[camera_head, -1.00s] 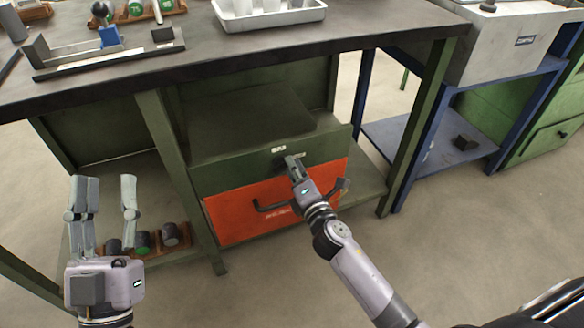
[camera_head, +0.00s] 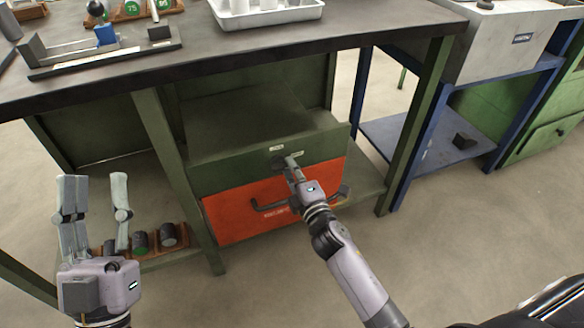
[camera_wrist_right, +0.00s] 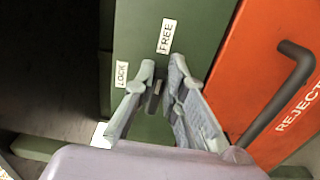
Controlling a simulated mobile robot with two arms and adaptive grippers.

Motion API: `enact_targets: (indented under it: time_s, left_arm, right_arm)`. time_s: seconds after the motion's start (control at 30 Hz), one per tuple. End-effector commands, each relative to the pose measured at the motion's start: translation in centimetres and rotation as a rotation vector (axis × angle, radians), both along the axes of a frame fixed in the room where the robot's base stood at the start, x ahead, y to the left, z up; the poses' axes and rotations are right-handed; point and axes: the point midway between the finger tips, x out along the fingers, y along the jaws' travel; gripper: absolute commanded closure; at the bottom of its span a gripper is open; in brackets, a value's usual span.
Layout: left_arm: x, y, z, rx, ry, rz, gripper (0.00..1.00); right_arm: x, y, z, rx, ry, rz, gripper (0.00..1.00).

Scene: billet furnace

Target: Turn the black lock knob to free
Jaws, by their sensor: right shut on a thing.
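The black lock knob (camera_wrist_right: 154,97) is on the green panel (camera_wrist_right: 185,30) above the red drawer. In the right wrist view it shows as a small dark piece between the fingertips of my right gripper (camera_wrist_right: 162,80), which is shut on it. FREE (camera_wrist_right: 166,36) and LOCK (camera_wrist_right: 121,74) labels are on the panel beyond the fingers. Which label the knob points at cannot be told. In the head view my right gripper (camera_head: 291,161) is at the panel, with a dark part (camera_head: 277,164) beside its tips. My left gripper (camera_head: 95,180) is open and empty at the lower left.
The red drawer (camera_head: 235,213) marked REJECT has a black bar handle (camera_wrist_right: 285,100) close to my right gripper. The workbench top (camera_head: 360,25) overhangs above. A rack of dark cylinders (camera_head: 140,243) is on the lower shelf behind my left gripper. The floor in front is clear.

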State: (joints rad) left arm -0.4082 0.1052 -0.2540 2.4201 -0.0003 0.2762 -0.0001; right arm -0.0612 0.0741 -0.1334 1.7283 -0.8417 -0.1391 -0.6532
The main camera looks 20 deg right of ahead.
Motion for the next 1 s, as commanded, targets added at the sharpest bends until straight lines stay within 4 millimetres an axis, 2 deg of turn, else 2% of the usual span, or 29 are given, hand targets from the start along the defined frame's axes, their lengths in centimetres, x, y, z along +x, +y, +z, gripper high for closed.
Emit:
enact_targets:
  time_s: [0.17, 0.2, 0.5, 0.83, 1.0]
  left_arm:
    - [0.0, 0.0, 0.0, 0.000, -0.001, 0.000, 0.60]
    - [0.0, 0.0, 0.0, 0.000, -0.001, 0.000, 0.60]
    - [0.0, 0.0, 0.0, -0.001, -0.001, -0.001, 0.60]
    - [0.0, -0.1, 0.1, -0.002, -0.002, -0.003, 0.60]
    - [0.0, 0.0, 0.1, -0.002, -0.002, -0.001, 0.60]
  right_arm:
    - [0.0, 0.0, -0.1, 0.004, 0.002, -0.001, 1.00]
    - [0.0, 0.0, -0.1, 0.004, 0.002, -0.001, 0.88]
    - [0.0, 0.0, -0.1, 0.001, 0.001, 0.000, 0.68]
    - [-0.3, 0.0, -0.1, 0.000, 0.002, 0.000, 0.68]
    - [-2.4, -0.1, -0.1, 0.000, 0.003, 0.000, 0.68]
